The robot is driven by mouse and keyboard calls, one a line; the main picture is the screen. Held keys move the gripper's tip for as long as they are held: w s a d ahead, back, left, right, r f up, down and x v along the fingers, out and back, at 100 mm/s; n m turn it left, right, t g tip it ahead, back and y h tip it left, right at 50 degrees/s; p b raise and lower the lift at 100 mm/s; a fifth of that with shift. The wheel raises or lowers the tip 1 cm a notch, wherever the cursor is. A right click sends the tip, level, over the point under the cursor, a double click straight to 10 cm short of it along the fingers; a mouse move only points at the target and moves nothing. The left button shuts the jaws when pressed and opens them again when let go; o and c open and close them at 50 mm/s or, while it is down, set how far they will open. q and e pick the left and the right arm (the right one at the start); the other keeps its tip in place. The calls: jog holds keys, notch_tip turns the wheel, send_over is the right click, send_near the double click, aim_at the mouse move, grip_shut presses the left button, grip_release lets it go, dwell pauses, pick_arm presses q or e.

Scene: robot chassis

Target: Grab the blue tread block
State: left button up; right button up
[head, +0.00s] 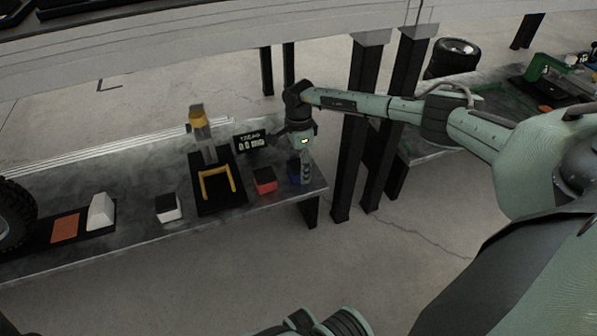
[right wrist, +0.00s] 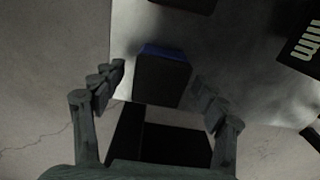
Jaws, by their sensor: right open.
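The blue tread block (head: 294,172) stands near the right end of the workbench, partly hidden behind my right gripper (head: 306,172) in the head view. In the right wrist view the block (right wrist: 163,52) shows a dark top and a strip of blue side. My right gripper (right wrist: 159,76) is open, with one finger to the left of the block and one to its right in that view. Whether the fingers touch it I cannot tell. What looks like part of my left gripper (head: 325,322) shows at the bottom edge of the head view; its fingers are not clear.
A red block (head: 264,186) stands just left of the blue one. Further left are a black stand with a yellow frame (head: 232,181), a white block (head: 168,213) and a tire (head: 14,212). A small display (head: 251,142) stands behind. Dark posts (head: 352,140) rise just right of the bench.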

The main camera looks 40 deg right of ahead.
jog(key=shift+c, duration=0.6)
jog(key=c, duration=1.2)
jog(key=shift+r, duration=0.1)
